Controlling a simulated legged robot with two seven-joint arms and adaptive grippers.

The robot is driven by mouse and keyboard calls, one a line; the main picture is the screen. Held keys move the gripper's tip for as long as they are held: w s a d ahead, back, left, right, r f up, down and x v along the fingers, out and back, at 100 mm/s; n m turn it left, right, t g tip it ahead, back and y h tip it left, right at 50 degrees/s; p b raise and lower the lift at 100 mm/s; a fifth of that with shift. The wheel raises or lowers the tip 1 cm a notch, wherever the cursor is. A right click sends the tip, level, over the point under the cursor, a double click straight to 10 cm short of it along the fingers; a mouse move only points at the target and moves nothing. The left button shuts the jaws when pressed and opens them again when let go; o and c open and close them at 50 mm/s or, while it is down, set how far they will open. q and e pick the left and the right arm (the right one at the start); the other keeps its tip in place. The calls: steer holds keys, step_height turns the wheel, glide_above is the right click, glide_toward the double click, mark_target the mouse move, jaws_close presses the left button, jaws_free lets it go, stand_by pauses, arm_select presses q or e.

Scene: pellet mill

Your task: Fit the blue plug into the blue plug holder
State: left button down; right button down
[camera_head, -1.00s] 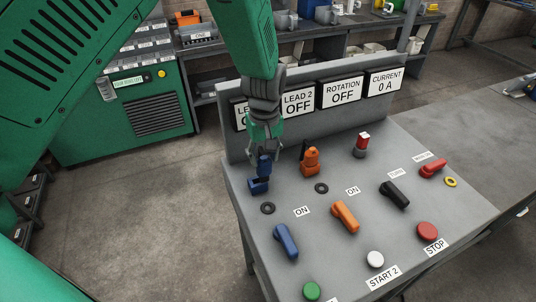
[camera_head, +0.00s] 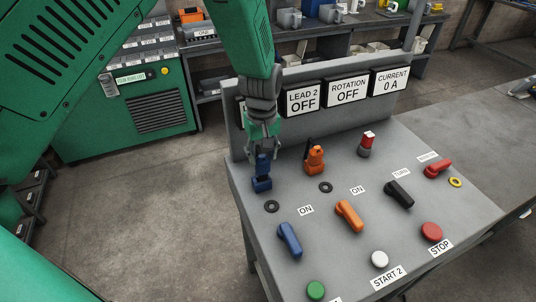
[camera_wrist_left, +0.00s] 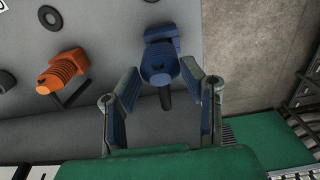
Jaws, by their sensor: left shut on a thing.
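The blue plug (camera_head: 263,164) is upright at the back left of the grey sloped console, directly over the blue plug holder (camera_head: 262,185). The two meet in the head view; how deep the plug sits cannot be told. My right gripper is not in view.
The display panel (camera_head: 303,98) rises close behind. Blue (camera_head: 289,240), orange and black switches and push buttons are in front.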

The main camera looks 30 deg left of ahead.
arm_select(q)
steer(key=shift+s+a+f, duration=0.2)
steer(key=shift+a+f, duration=0.05)
steer(key=shift+a, duration=0.1)
steer(key=shift+w+a, duration=0.1)
steer(key=shift+a, duration=0.05)
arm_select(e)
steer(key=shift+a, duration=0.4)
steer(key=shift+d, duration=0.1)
arm_select(q)
steer(key=shift+d, duration=0.45)
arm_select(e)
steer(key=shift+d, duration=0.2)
arm_select(q)
steer(key=shift+w+a+f, duration=0.1)
steer(key=shift+a+f, duration=0.05)
steer(key=shift+f, duration=0.2)
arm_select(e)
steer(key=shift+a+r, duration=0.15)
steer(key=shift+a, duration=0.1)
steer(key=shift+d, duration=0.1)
arm_select(q)
steer(key=shift+f, duration=0.8)
steer(key=shift+f, duration=0.2)
